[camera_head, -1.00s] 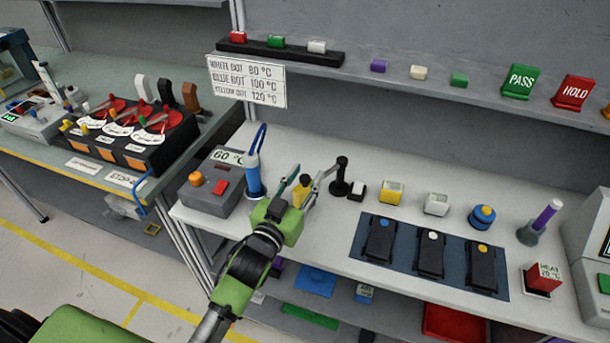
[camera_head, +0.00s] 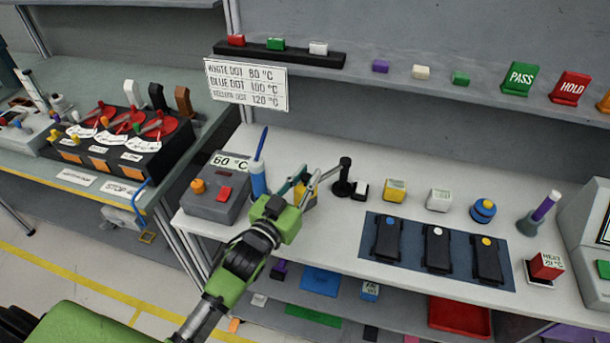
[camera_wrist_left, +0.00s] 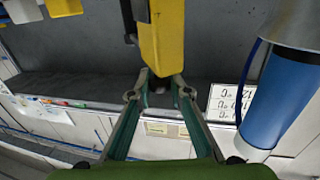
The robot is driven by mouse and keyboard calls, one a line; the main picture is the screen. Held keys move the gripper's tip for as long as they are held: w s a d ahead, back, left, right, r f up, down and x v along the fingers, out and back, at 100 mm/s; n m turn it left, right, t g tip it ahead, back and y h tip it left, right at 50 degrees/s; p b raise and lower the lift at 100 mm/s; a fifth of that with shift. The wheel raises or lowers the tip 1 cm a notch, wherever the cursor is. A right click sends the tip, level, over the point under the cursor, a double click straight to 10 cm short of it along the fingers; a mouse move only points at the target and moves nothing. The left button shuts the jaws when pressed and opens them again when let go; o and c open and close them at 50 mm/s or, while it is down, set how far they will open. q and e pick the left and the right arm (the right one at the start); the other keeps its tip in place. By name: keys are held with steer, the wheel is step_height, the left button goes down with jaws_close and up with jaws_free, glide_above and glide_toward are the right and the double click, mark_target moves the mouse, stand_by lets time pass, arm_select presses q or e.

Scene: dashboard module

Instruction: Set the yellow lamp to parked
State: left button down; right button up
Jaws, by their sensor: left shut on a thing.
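My left gripper (camera_head: 306,182) is shut on a yellow piece (camera_head: 299,196), above the bench between a blue cylindrical tool and a small black stand. The fingers hide part of the piece. In the left wrist view the yellow piece (camera_wrist_left: 163,38) is at the fingertips (camera_wrist_left: 160,94), with a dark part beside it. I cannot tell whether this piece is the yellow lamp. No label reading "parked" is legible. My right gripper is not in view.
The blue tool (camera_head: 258,180) stands close left of the gripper, by a grey box (camera_head: 212,208) reading 60 °C. The black stand (camera_head: 342,186) is close right. A blue mat (camera_head: 412,232) carries black modules. A black dial unit (camera_head: 150,150) is on the left bench.

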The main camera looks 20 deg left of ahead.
arm_select(q)
steer(key=shift+w+a+m+h, duration=0.3)
steer(key=shift+a, duration=0.1)
steer(key=shift+h, duration=0.3)
steer(key=shift+w+a+r+m+h, duration=0.1)
steer(key=shift+m+h, duration=0.2)
steer(key=shift+m, duration=0.1)
steer(key=shift+w+a, duration=0.15)
steer(key=shift+a, duration=0.05)
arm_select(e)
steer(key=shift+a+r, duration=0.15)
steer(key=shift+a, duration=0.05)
